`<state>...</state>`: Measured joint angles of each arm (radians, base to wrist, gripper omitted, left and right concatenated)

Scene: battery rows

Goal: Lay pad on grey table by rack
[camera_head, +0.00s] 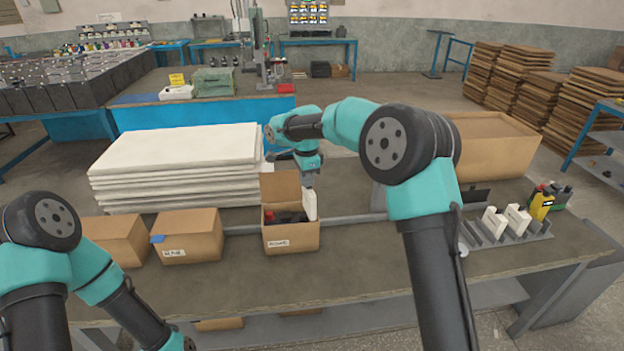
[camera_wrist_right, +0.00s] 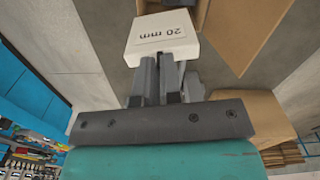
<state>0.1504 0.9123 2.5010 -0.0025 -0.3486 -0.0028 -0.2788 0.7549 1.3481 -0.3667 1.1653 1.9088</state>
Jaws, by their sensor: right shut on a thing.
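My right gripper (camera_head: 310,184) points down over the open cardboard box (camera_head: 291,238) in the middle of the table and is shut on a white pad (camera_head: 310,205). In the right wrist view the pad (camera_wrist_right: 162,36) is marked "20 mm" and sits between the fingertips (camera_wrist_right: 160,68). The pad is upright at the box's right side; I cannot tell how far it is inside. Dark and red items lie in the box. The grey rack (camera_head: 508,234) stands at the right of the grey table (camera_head: 360,263), with white blocks in its slots. My left gripper is out of view.
Two more cardboard boxes (camera_head: 188,236) stand to the left. A stack of white sheets (camera_head: 175,167) lies behind them. A large carton (camera_head: 495,150) is at the back right. Dark and yellow items (camera_head: 541,207) stand behind the rack. The table front between box and rack is clear.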

